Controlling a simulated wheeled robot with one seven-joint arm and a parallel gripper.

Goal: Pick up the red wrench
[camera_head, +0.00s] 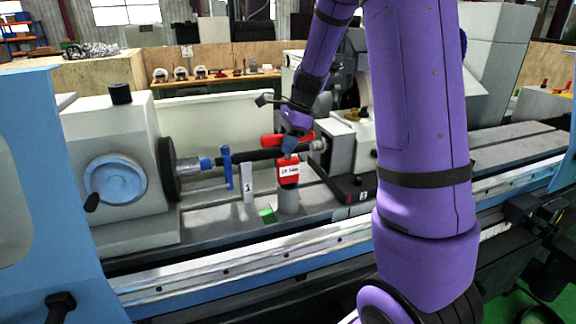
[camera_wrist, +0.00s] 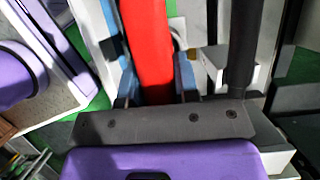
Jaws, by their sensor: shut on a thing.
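The red wrench is a long red bar (camera_head: 272,140) lying level, just above and behind the dark shaft in the head view. It also shows in the wrist view (camera_wrist: 147,45), running up from the jaws to the top edge. My gripper (camera_head: 289,146) points down at it, with blue fingertips. In the wrist view my gripper (camera_wrist: 156,88) has one finger on each side of the red bar and is shut on it. The near end of the bar is hidden behind the grey gripper body. I cannot tell whether the bar is resting on something.
A red block with a white label (camera_head: 289,170) stands on a grey post just below my fingertips. A dark shaft (camera_head: 240,157) runs level beside it. The handwheel (camera_head: 115,180) is at left.

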